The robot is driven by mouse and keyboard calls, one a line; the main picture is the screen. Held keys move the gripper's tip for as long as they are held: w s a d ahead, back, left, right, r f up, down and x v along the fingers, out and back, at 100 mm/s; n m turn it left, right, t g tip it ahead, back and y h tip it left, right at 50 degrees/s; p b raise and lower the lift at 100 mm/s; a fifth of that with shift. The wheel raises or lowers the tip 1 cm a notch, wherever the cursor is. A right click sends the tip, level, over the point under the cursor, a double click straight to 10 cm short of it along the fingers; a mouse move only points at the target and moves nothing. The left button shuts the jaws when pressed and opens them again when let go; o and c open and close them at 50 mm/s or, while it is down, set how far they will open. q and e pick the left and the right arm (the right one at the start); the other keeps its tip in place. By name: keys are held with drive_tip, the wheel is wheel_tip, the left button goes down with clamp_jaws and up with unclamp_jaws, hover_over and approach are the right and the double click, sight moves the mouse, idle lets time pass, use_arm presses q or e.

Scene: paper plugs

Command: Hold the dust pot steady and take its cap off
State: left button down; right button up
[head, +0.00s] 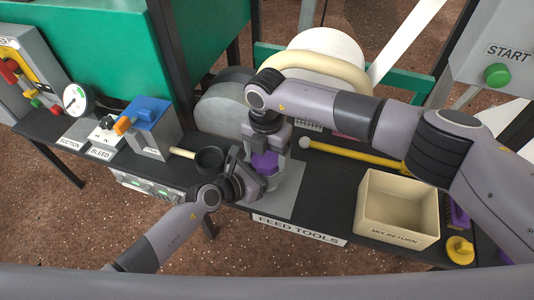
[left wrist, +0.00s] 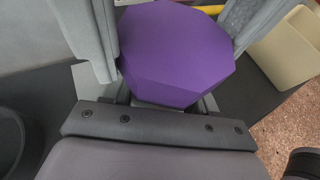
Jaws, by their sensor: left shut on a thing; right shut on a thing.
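The dust pot's purple, many-sided cap (head: 265,161) shows in the head view between the fingers of my right gripper (head: 266,150), which comes down from above and is shut on it. The cap fills the middle of the left wrist view (left wrist: 175,55), with grey fingers on both sides. My left gripper (head: 248,183) is lower, shut on the dust pot's body. Cap and grippers mostly hide the body, and only a pale sliver (left wrist: 152,104) shows under the cap. I cannot tell whether the cap still touches the pot.
A cream mix return bin (head: 397,210) stands to the right, a yellow-handled tool (head: 350,154) behind it. A dark cup (head: 210,159) is close on the left. A blue-topped box (head: 152,125) and a gauge (head: 77,99) are further left. A yellow knob (head: 460,250) lies front right.

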use_arm(q)
drive_tip(key=shift+f, duration=0.15)
use_arm(e)
drive_tip(key=shift+n, duration=0.3)
drive_tip(key=o, duration=1.1)
drive_tip(key=shift+r, duration=2.3)
drive_tip(key=shift+c, duration=0.2)
drive_tip(key=shift+s+a+r+m, duration=0.1)
drive_tip(key=shift+a+r+m, duration=0.1)
drive_tip(key=shift+r+m, duration=0.65)
drive_tip(key=shift+d+r+m, duration=0.15)
drive_tip(key=shift+r+m, duration=0.55)
drive_tip(key=shift+m, duration=0.05)
drive_tip(key=shift+f, duration=3.9)
